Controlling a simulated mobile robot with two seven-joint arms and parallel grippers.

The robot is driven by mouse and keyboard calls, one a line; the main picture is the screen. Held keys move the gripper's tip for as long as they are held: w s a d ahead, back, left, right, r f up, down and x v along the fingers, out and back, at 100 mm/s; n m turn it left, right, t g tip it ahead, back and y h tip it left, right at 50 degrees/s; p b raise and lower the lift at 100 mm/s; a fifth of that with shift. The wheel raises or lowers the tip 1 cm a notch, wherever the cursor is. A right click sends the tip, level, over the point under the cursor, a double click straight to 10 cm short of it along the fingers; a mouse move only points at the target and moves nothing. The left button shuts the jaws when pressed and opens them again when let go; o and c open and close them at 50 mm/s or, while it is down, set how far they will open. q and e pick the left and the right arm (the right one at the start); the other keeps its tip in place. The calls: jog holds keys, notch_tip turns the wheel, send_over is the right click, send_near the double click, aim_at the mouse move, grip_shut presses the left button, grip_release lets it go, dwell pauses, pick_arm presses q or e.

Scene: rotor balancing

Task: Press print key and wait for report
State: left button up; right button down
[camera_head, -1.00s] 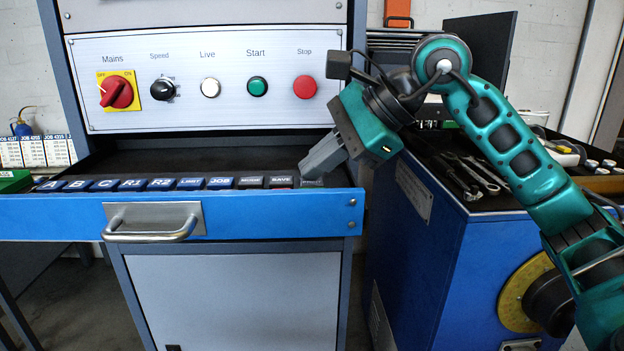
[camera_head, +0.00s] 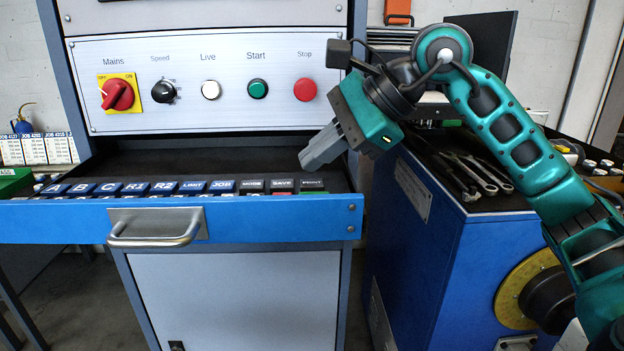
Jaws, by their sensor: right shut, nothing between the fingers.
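The print key (camera_head: 313,184) is the rightmost dark key in the row along the front of the open drawer. My right gripper (camera_head: 308,163) is shut and empty, with its tips a little above and behind the print key, apart from it. The save key (camera_head: 282,185) and the mode key (camera_head: 252,185) sit to its left, then the job key (camera_head: 222,187) and several more blue keys. No printed report shows in view. My left gripper is not in view.
The panel above carries the red mains switch (camera_head: 117,94), the speed knob (camera_head: 163,91), the live lamp (camera_head: 211,89), the green start button (camera_head: 258,88) and the red stop button (camera_head: 305,89). The drawer handle (camera_head: 155,228) sticks out in front. Wrenches (camera_head: 480,172) lie on the right bench.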

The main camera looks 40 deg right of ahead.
aim_at(318, 184)
notch_tip(318, 184, up, 5)
jog(key=p, duration=0.4)
jog(key=shift+f, duration=0.1)
dwell(0.5)
